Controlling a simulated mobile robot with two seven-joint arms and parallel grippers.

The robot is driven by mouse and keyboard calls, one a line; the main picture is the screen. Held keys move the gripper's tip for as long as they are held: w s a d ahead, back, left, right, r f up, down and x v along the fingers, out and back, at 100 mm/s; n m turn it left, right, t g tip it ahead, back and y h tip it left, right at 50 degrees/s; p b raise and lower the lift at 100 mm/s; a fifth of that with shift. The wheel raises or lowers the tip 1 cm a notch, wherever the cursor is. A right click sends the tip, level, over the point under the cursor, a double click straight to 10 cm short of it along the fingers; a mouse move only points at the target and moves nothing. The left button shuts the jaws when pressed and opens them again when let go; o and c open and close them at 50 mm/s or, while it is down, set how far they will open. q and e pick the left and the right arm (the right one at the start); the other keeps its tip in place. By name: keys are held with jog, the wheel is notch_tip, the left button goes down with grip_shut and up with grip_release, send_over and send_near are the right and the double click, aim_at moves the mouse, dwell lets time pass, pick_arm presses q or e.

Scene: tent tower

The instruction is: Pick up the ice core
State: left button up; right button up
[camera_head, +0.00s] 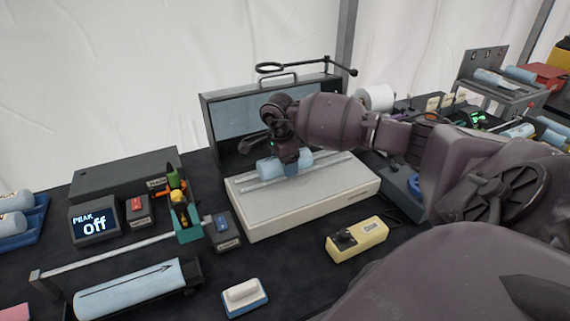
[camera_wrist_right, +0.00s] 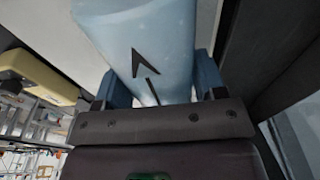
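A light blue ice core (camera_head: 268,170) is at the middle of the table, at the white bench device (camera_head: 310,207) with rails. My right gripper (camera_head: 287,160) reaches it from above and hides its middle. In the right wrist view the core (camera_wrist_right: 140,40), marked with a black arrow, lies between the two blue fingertips of my right gripper (camera_wrist_right: 160,88), with no clear gap on either side. The gripper looks shut on it. I cannot tell whether the core touches the rails. My left gripper is not in view.
Another blue core (camera_head: 135,288) lies in a holder at the front left, and more lie in a blue tray (camera_head: 35,222). A yellow box (camera_head: 357,240) and a white block on a blue dish (camera_head: 243,295) stand in front. A dark open case (camera_head: 215,120) stands behind.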

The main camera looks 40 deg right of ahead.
jog(key=c, duration=0.6)
jog(key=shift+r, duration=0.15)
jog(key=shift+c, duration=0.2)
